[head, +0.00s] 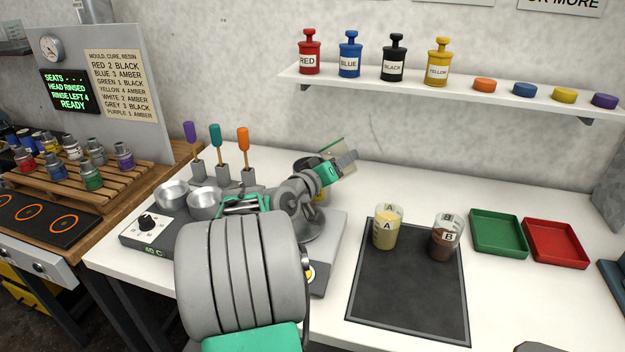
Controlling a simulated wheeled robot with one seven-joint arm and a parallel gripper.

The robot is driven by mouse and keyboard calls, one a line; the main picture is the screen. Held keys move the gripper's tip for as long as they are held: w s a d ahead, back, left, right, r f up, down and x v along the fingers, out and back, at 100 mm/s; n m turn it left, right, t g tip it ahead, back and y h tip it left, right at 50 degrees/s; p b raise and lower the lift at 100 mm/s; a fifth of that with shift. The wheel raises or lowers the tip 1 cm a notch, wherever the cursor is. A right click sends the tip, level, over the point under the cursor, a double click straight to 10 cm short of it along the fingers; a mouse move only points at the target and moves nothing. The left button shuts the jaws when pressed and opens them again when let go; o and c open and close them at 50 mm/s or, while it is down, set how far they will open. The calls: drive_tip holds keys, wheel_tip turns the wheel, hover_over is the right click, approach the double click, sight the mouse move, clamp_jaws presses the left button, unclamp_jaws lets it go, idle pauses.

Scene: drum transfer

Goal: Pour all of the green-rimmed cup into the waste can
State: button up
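A clear cup with a thin green edge (329,147) is tilted in the air at the back of the bench, left of centre. My gripper (345,159) is at its right side and appears shut on it; the fingers are small and partly overlap it. A dark can (306,163) stands just below and behind the cup, mostly hidden by my wrist. A yellow patch shows low on it. The cup's mouth is close to the can's top, but I cannot tell whether it is directly over the opening. The cup's contents cannot be made out.
Cup A (385,240), pale yellow inside, and cup B (444,246), brown inside, stand on a dark mat (405,295). Green (497,248) and red (555,257) trays lie right. Metal bowls (172,195) and upright tools (216,137) stand left. A shelf (450,90) holds bottles above.

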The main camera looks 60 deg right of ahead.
sight(353, 168)
drive_tip(key=shift+s+f+m+b, duration=0.1)
drive_tip(key=shift+f+m+b, duration=0.2)
drive_tip(key=shift+f+b, duration=0.3)
drive_tip(key=b, duration=0.2)
drive_tip(key=s+m+b, duration=0.1)
drive_tip(key=b, duration=0.1)
drive_tip(key=shift+s+a+f+m, duration=0.1)
drive_tip(key=shift+a+f+m, duration=0.05)
drive_tip(key=shift+f+m, duration=0.2)
drive_tip(key=m+b, duration=0.1)
drive_tip(key=b, duration=0.1)
drive_tip(key=s+r+m+b, duration=0.1)
drive_tip(key=b, duration=0.1)
drive_tip(key=s+m+b, duration=0.1)
drive_tip(key=b, duration=0.2)
drive_tip(key=shift+a+r+m+h, duration=0.15)
drive_tip(key=shift+a+m+h, duration=0.1)
drive_tip(key=shift+h, duration=0.15)
drive_tip(key=shift+s+r+m+b, duration=0.3)
drive_tip(key=shift+m+b, duration=0.3)
drive_tip(key=shift+b, duration=0.3)
drive_tip(key=shift+s+a+r+m+b, duration=0.1)
drive_tip(key=shift+r+m+b, duration=0.2)
drive_tip(key=shift+r+b, duration=0.15)
